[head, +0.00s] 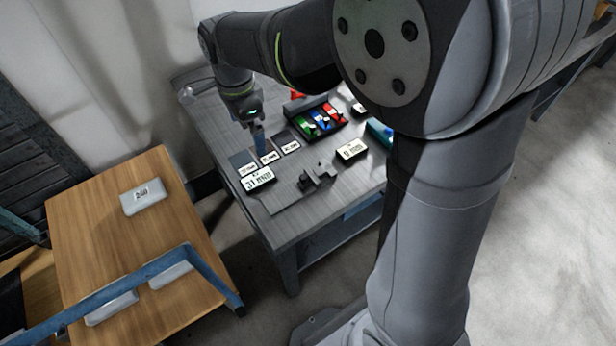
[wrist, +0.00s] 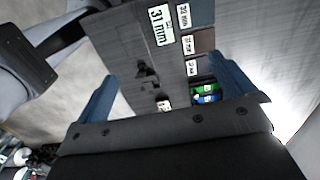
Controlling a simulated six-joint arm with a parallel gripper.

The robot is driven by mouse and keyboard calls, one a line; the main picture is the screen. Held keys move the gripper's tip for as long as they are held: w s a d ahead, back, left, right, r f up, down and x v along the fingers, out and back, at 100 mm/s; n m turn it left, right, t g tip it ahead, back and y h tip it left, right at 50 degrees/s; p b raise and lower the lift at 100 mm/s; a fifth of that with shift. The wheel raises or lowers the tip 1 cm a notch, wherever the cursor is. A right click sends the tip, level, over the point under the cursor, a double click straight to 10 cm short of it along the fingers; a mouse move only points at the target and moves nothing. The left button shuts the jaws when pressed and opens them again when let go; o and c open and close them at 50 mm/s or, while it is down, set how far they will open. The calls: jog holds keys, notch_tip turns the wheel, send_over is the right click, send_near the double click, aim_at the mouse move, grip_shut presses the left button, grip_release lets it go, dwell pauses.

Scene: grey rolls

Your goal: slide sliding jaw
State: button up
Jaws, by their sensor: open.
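A small dark vise-like device with a sliding jaw (head: 318,175) sits near the front edge of the grey table (head: 235,130). It also shows as a dark shape in the wrist view (wrist: 146,75), between my two fingers. My gripper (head: 259,143) is over the far left part of the table, behind and to the left of the device and apart from it. In the wrist view its two blue fingers (wrist: 165,92) stand wide apart with nothing held between them. Which part of the device is the sliding jaw is too small to tell clearly.
A "31 mm" display (head: 258,179) and another display (head: 351,149) lie either side of the device. Labelled dark pads (head: 243,160) lie near my gripper. A tray with green, blue and red pieces (head: 320,121) stands behind. A wooden table (head: 90,215) stands at left.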

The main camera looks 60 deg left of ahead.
jog(key=shift+c, duration=0.4)
jog(key=shift+w, duration=0.1)
jog(key=c, duration=0.4)
jog(key=w+n, duration=0.1)
jog(key=w, duration=0.1)
jog(key=w+n+h, duration=0.1)
jog(key=w, duration=0.1)
jog(key=shift+w+d+g, duration=0.1)
jog(key=shift+w+g, duration=0.15)
jog(key=shift+g, duration=0.05)
jog(key=c, duration=0.8)
jog(key=w+d+n+g+h, duration=0.2)
jog(key=w+n, duration=0.4)
jog(key=w, duration=0.3)
jog(key=n, duration=0.1)
send_near(304, 177)
jog(key=shift+g, duration=0.3)
jog(key=x, duration=0.8)
jog(key=shift+w+f, duration=0.15)
jog(key=shift+w, duration=0.05)
grip_shut()
